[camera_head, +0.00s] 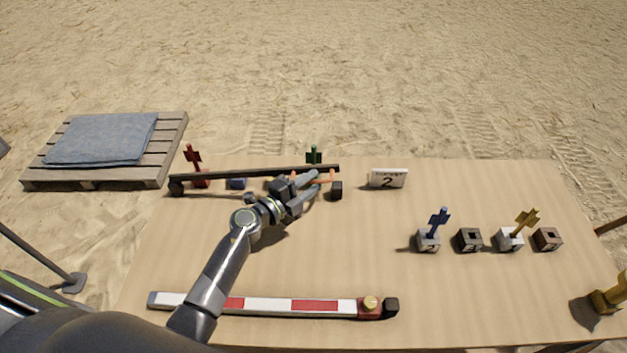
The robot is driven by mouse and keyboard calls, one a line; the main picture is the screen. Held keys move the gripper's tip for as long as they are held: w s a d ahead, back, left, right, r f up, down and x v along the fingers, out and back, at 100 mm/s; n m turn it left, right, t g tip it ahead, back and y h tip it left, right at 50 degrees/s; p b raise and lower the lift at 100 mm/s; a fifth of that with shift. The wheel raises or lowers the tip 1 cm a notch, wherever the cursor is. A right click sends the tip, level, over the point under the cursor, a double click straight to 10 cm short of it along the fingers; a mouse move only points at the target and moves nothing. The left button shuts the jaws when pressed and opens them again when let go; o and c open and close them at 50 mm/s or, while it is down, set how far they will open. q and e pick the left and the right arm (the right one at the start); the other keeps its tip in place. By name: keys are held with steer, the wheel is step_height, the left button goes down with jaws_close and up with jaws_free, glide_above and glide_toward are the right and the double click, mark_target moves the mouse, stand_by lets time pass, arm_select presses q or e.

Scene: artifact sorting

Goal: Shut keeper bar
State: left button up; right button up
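A long dark bar (240,174) runs across the back left of the table, from a dark block (176,188) at its left end to a free right end above another dark block (336,190). I take it for the keeper bar; its right end looks raised above that block. My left gripper (318,180) is just in front of the bar's right part, its fingers seemingly apart. An orange piece (331,179) shows by the fingertips; I cannot tell whether they touch it.
A red cross-shaped piece (193,155) and a green one (314,154) stand by the bar. A "2" sign (387,178) is right of it. Several small blocks, with blue (438,220) and yellow (527,219) pieces, stand at right. A red-white bar (270,305) lies in front.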

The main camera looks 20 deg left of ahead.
arm_select(q)
steer(key=shift+x, duration=0.8)
steer(key=shift+c, duration=0.4)
jaws_close()
